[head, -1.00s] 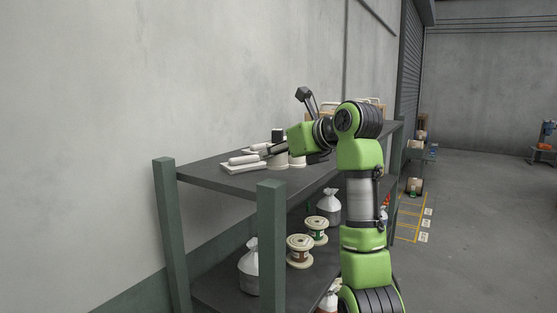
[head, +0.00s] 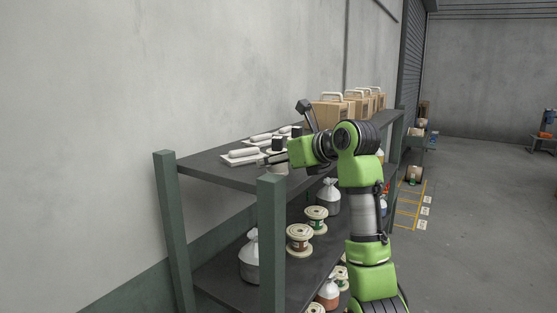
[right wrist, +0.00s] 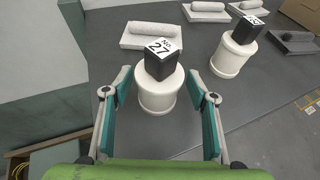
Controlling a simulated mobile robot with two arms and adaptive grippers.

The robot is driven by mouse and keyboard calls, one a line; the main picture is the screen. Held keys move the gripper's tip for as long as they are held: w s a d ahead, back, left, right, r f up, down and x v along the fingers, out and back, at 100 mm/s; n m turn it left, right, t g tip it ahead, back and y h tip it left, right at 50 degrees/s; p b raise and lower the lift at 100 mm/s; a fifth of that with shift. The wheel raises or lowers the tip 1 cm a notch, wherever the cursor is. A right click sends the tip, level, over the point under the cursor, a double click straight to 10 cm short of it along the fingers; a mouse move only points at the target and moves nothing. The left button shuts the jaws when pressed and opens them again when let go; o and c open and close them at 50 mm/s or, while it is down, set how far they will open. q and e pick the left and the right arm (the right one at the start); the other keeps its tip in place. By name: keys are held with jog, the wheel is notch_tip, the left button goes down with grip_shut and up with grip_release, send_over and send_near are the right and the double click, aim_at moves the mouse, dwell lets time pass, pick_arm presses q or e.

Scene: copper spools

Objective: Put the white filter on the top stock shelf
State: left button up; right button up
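A white cylindrical filter with a black block marked 27 on top (right wrist: 158,92) stands upright on the grey top shelf (right wrist: 245,125). It also shows in the head view (head: 277,170), partly hidden by my gripper. My right gripper (right wrist: 158,112) is open, with one teal-padded finger on each side of the filter and visible gaps to both. In the head view my right gripper (head: 273,160) is low over the top shelf's front edge. My left gripper is not in view.
A second white cylinder with a black block (right wrist: 234,50) stands to the right. White rolls on flat bases (right wrist: 152,36) lie behind. Cardboard boxes with handles (head: 328,115) stand farther along the shelf. Spools (head: 299,238) and bags (head: 249,262) fill the shelf below. A green post (head: 271,245) stands at the near corner.

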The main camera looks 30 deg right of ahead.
jog(key=shift+r, duration=0.15)
jog(key=shift+s, duration=0.25)
jog(key=b+v, duration=0.4)
jog(key=v, duration=0.4)
jog(key=shift+b, duration=0.35)
jog(key=p+v, duration=0.3)
jog(key=shift+s+r, duration=0.15)
jog(key=shift+s, duration=0.15)
